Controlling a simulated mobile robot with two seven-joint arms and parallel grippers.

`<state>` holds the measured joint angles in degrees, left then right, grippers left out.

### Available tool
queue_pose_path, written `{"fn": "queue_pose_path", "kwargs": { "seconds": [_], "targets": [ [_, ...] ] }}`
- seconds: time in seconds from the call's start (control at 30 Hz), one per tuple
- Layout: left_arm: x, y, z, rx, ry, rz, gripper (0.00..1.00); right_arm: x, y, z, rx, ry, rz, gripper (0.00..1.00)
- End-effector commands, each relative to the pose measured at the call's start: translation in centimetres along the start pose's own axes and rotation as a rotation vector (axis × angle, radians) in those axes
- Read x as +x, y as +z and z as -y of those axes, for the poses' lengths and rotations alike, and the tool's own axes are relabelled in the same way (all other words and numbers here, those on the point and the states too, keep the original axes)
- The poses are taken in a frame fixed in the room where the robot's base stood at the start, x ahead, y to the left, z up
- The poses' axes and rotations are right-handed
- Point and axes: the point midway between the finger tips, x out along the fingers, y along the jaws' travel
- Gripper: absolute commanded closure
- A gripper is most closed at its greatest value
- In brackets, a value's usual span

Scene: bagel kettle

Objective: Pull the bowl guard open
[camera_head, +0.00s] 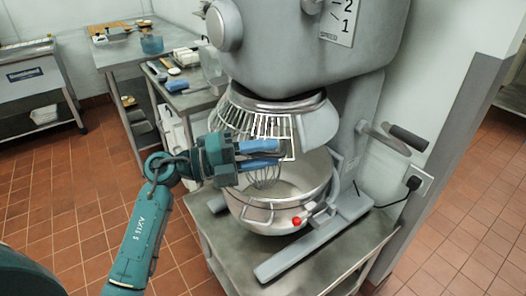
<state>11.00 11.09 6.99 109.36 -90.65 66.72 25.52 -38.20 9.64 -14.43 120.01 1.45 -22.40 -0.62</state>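The bowl guard (232,116) is a wire cage around the front of the mixer head, above the bowl. A pale, squared wire frame (291,139) stands at its right part. The steel mixer bowl (285,212) sits below, with a wire whisk (264,178) partly showing in it. My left gripper (279,154) comes in from the left in front of the guard. Its two blue fingers are apart, one above the other, with tips close to the pale frame. Contact cannot be made out, and nothing is clearly held. My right gripper is out of view.
The large grey mixer (310,55) stands on a metal table (225,248). A crank handle (408,138) sticks out at right, near a wall corner. Side tables (130,55) with a bottle and trays stand behind at left. Tiled floor is free at front left.

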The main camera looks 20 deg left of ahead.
Motion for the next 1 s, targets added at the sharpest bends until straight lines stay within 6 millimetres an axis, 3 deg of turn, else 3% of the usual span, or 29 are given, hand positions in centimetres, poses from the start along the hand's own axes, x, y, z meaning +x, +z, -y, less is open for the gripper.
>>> {"fn": "queue_pose_path", "kwargs": {
  "seconds": [0.13, 0.53, 1.0],
  "targets": [
    [-0.01, -0.01, -0.02, 0.000, 0.000, 0.000, 0.68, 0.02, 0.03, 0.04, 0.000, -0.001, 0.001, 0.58],
    [-0.04, -0.01, -0.03, -0.001, 0.000, 0.000, 1.00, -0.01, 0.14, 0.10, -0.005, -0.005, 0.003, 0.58],
    [-0.06, -0.01, -0.07, 0.000, 0.001, -0.002, 1.00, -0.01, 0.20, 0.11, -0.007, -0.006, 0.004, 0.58]
  ]
}}
